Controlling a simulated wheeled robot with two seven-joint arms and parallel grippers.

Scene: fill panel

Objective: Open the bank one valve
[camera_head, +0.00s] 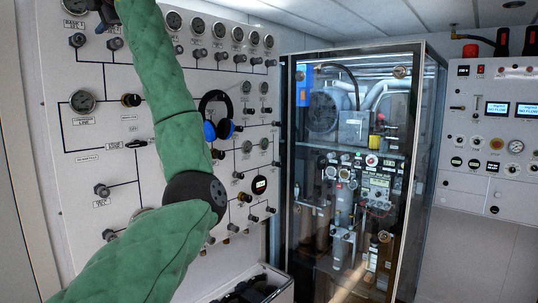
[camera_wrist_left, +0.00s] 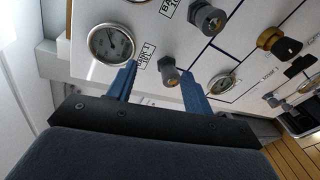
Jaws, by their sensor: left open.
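The wall panel (camera_head: 60,130) has gauges, labels and dark valve knobs joined by black lines. A dark knob (camera_head: 76,40) sits under a label that appears to read "BANK 1", below a gauge (camera_head: 75,5) at the upper left. In the left wrist view the knob (camera_wrist_left: 170,75), its label (camera_wrist_left: 147,55) and the gauge (camera_wrist_left: 110,45) show up close. My left gripper (camera_wrist_left: 160,80) is open, with one blue finger on each side of that knob in the picture. Contact and depth cannot be told. In the head view this gripper (camera_head: 104,14) is partly cut off at the top.
My green left arm covers part of the panel. A second knob (camera_wrist_left: 210,18) is close beyond the fingers. Blue headphones (camera_head: 218,118) hang on the panel. A glass-fronted cabinet (camera_head: 355,170) stands to the right, then a control panel with screens (camera_head: 497,108).

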